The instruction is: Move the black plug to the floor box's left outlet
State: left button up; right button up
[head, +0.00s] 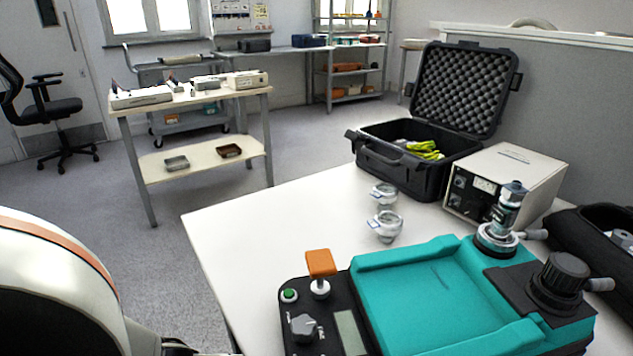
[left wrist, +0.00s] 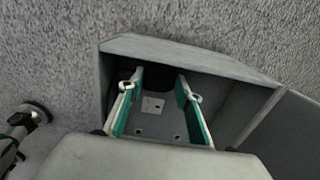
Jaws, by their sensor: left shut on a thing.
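In the left wrist view my left gripper (left wrist: 160,78) reaches down into an open grey floor box (left wrist: 245,98), its two teal-lined fingers on either side. The gripper's body hides the near side of the box. The head view shows neither the plug, the floor box nor either gripper.
The floor box's raised lid (left wrist: 288,135) stands at the right, with grey carpet around. In the head view a white table (head: 235,235) holds a teal device (head: 430,290), a grey instrument box (head: 520,175) and an open black case (head: 415,165). A bench (head: 200,98) stands behind.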

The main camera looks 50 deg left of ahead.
pick_arm(q)
jog(key=shift+s+f, duration=0.2)
pick_arm(e)
jog(key=shift+s+f, duration=0.15)
jog(key=shift+f, duration=0.05)
pick_arm(q)
jog(key=o, duration=1.2)
jog(key=shift+w, duration=0.1)
jog(key=shift+r+p, duration=0.4)
jog(key=shift+r, duration=0.15)
jog(key=shift+w+r+p, duration=0.15)
jog(key=shift+r+p, duration=0.75)
jog(key=shift+r, duration=0.45)
jog(key=shift+r+p, duration=0.55)
jog(key=shift+r, duration=0.2)
pick_arm(e)
notch_tip(320, 180, up, 6)
jog(key=w+t, duration=0.1)
jog(key=w, duration=0.1)
jog(key=shift+w+a+f, duration=0.15)
jog(key=shift+w+f, duration=0.05)
jog(key=shift+f, duration=0.05)
